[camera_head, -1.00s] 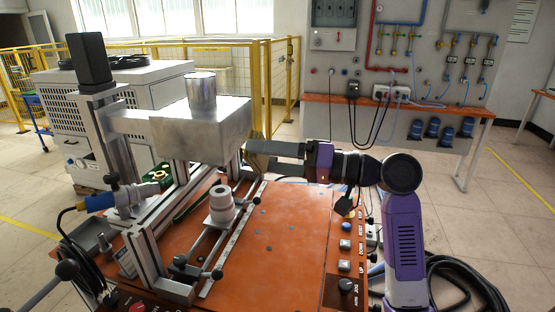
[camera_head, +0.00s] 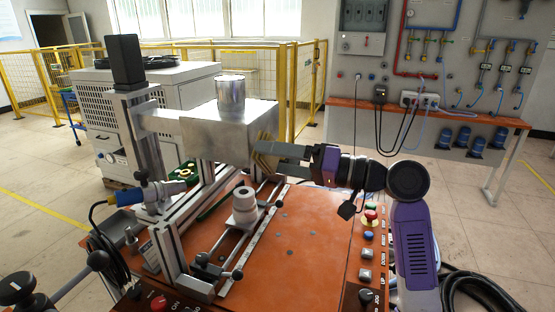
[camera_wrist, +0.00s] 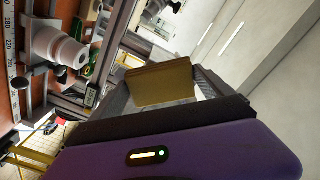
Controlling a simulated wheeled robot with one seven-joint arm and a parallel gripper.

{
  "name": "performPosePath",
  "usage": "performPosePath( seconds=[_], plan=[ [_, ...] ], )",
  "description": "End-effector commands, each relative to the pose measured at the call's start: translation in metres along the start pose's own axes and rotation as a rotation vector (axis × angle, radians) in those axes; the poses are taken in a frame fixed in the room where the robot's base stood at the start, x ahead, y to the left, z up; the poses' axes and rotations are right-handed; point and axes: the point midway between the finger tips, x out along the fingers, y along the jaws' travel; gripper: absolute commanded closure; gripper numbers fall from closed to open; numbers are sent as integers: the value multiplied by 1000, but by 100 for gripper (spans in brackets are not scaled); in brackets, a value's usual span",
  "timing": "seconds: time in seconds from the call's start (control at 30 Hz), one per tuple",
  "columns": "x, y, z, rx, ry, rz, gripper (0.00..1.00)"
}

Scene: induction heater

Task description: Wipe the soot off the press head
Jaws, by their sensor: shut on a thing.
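The press head is a silver metal block (camera_head: 228,132) with a cylinder on top, on the frame above the orange bench. No soot can be made out on the faces that show; its underside is hidden. My gripper (camera_head: 270,157) is at the right end of the block, shut on a tan wiping pad (camera_head: 263,155). The pad overlaps the block's lower right side in the head view; whether it touches cannot be told. In the wrist view the pad (camera_wrist: 160,84) sits between my gripper's fingers (camera_wrist: 165,98).
A pale stepped cylinder (camera_head: 244,205) stands on the orange bench top (camera_head: 310,228) below the block, by a ruler rail. Buttons (camera_head: 368,235) line the bench's right side. A dark column (camera_head: 124,62) rises at the left. Open floor lies to the right.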

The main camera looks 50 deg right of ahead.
Motion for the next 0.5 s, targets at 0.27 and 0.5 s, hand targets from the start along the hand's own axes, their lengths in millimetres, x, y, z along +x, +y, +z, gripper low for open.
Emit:
performPosePath(
  seconds=[0.27,0.5],
  plan=[
    [3,0,0,0,0,0,42],
    [7,0,0,0,0,0,42]
  ],
)
